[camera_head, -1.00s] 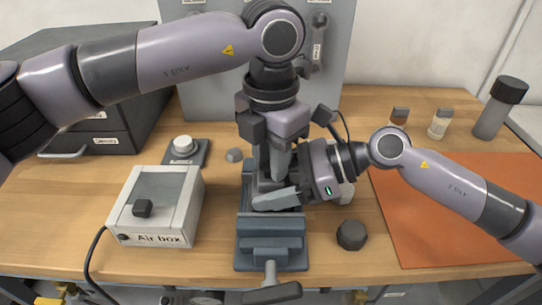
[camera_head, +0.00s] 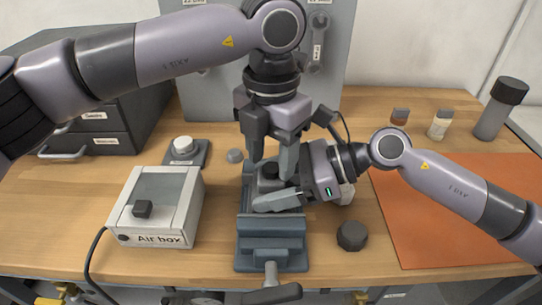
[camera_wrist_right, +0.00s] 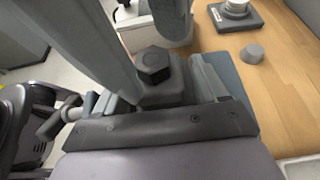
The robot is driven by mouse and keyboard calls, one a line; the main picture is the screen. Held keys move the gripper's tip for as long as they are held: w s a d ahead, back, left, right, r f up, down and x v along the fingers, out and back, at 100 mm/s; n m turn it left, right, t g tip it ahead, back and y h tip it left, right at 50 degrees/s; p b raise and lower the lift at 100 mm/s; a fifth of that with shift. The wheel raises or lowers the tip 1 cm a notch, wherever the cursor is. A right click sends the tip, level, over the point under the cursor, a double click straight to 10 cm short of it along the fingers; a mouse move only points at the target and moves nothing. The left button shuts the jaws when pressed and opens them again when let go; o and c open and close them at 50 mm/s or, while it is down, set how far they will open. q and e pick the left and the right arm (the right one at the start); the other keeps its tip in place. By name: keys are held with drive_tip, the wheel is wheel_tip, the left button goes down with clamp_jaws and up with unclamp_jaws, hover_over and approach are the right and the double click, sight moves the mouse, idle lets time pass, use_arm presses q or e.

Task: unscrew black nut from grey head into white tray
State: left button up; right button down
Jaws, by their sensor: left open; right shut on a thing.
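The black hexagonal nut (camera_wrist_right: 155,62) sits on top of the grey head (camera_wrist_right: 165,95) in the right wrist view. In the head view the nut (camera_head: 270,170) shows between the fingers of my left gripper (camera_head: 272,163). That gripper is open, pointing down, with its fingertips apart around or just above the nut. My right gripper (camera_head: 282,196) comes in from the right and is shut on the grey head, low above the blue-grey vise (camera_head: 270,247). The head is mostly hidden in the head view. A white edge (camera_wrist_right: 301,167), possibly the tray, shows at the wrist view's lower right corner.
A loose dark hexagonal piece (camera_head: 351,236) lies right of the vise. The Air box (camera_head: 158,208) stands left, with a small grey knob (camera_head: 235,156) behind it. An orange mat (camera_head: 440,225) covers the right side. A whitish object (camera_head: 347,194) is partly hidden behind my right gripper.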

sight(273, 168)
use_arm(q)
wheel_tip(273, 168, up, 4)
drive_tip(key=shift+f, duration=0.2)
use_arm(e)
drive_tip(key=shift+r, duration=0.1)
use_arm(q)
drive_tip(key=m, duration=0.5)
drive_tip(key=shift+s+d+r, duration=0.1)
drive_tip(key=shift+s+r, duration=0.05)
drive_tip(key=shift+r, duration=0.25)
drive_tip(key=m, duration=0.4)
drive_tip(key=shift+r+m, duration=0.3)
drive_tip(key=shift+r, duration=0.05)
drive_tip(key=m, duration=0.4)
drive_tip(key=shift+r, duration=0.4)
drive_tip(key=m, duration=0.2)
drive_tip(key=r+m, duration=0.1)
drive_tip(key=m, duration=0.2)
drive_tip(key=shift+f+m, duration=0.15)
drive_tip(key=shift+m, duration=0.25)
wheel_tip(273, 168, down, 8)
drive_tip(key=shift+r, duration=0.2)
drive_tip(key=shift+c, duration=0.4)
